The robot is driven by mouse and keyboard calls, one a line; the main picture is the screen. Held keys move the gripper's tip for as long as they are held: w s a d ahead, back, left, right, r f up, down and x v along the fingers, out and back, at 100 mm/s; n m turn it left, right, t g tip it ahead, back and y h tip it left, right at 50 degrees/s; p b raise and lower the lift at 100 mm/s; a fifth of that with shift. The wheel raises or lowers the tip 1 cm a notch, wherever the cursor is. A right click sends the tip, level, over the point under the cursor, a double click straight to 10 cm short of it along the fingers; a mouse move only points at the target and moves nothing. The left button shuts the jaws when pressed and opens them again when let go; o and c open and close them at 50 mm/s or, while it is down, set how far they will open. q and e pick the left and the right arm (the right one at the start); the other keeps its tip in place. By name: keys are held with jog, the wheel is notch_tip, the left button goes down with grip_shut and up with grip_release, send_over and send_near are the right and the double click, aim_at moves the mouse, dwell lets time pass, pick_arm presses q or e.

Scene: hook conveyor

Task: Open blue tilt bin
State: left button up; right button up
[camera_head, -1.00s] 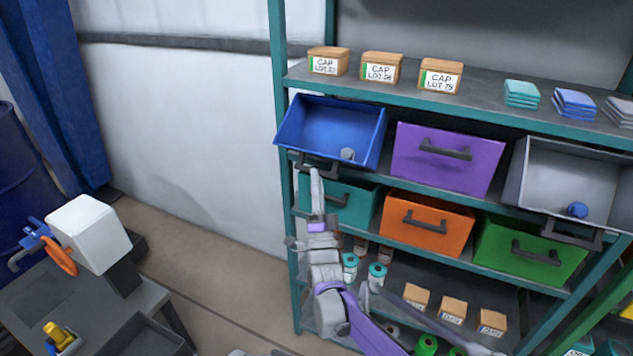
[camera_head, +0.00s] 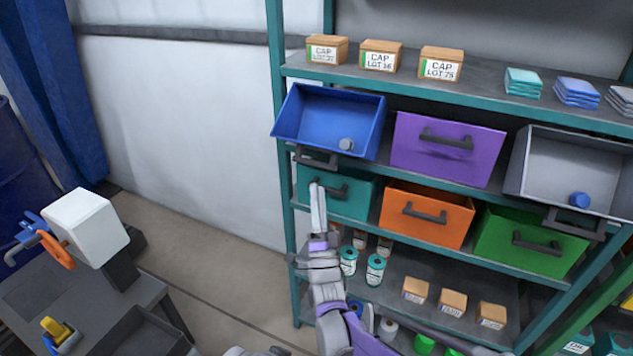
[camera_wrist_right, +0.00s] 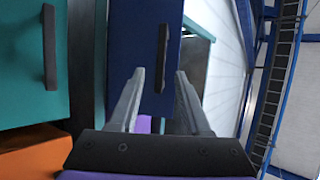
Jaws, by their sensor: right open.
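The blue tilt bin (camera_head: 325,125) is at the left end of the upper bin row in the head view. It is tilted forward and open, with a small grey piece (camera_head: 346,144) inside and a dark handle (camera_head: 316,159) low on its front. My right gripper (camera_head: 318,190) is open and empty just below that handle, in front of the teal bin (camera_head: 352,203), apart from the handle. In the right wrist view the two fingers (camera_wrist_right: 158,95) are spread, with the blue bin's front (camera_wrist_right: 143,45) and its handle (camera_wrist_right: 163,55) beyond them. My left gripper is not in view.
A purple bin (camera_head: 447,165) is closed beside it, and a grey bin (camera_head: 575,180) is tilted open at right. Orange (camera_head: 425,230) and green (camera_head: 520,255) bins are closed below. Boxes (camera_head: 380,58) stand on the shelf above.

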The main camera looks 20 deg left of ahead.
jog(key=v, duration=0.4)
jog(key=shift+s+d+f+b, duration=0.1)
jog(key=shift+s+f+b, duration=0.15)
jog(key=shift+b, duration=0.15)
